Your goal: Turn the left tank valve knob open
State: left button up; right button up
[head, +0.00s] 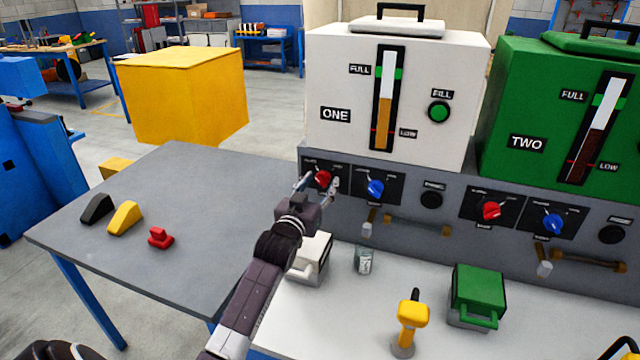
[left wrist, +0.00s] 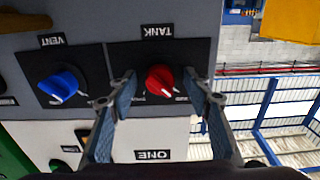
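The left tank valve knob is the red knob (head: 323,178) on the black plate below the white tank ONE (head: 345,85). In the left wrist view, which shows the panel upside down, the red knob (left wrist: 159,79) sits under the label TANK, its white pointer toward the lower right. My left gripper (head: 318,186) is at the panel in front of this knob. In the left wrist view its fingers (left wrist: 161,87) are spread to either side of the knob, with visible gaps. I cannot tell how deep they reach.
A blue vent knob (head: 375,188) is just right of the red one. Below are a handle bar (head: 418,224), a white container (head: 312,258), a small glass (head: 363,261), a yellow-topped tool (head: 412,312) and a green box (head: 478,296). The grey table (head: 190,220) is mostly clear.

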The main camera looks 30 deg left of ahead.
pick_arm(q)
jog(key=c, duration=1.1)
pick_arm(e)
jog(key=shift+s+a, duration=0.15)
jog(key=shift+s, duration=0.45)
pick_arm(q)
jog(key=shift+m, duration=0.3)
pick_arm(e)
jog(key=shift+r, duration=0.1)
pick_arm(q)
jog(key=shift+m+p, duration=0.85)
jog(key=shift+m, duration=0.35)
jog(key=m+p, duration=0.1)
jog(key=m, duration=0.3)
jog(key=shift+a+p, duration=0.1)
jog(key=shift+p, duration=0.2)
jog(key=m+p, duration=0.1)
jog(key=m, duration=1)
jog(key=shift+p, duration=0.35)
pick_arm(e)
jog(key=r, duration=0.4)
jog(key=shift+w+r, duration=0.2)
jog(key=shift+r, duration=0.15)
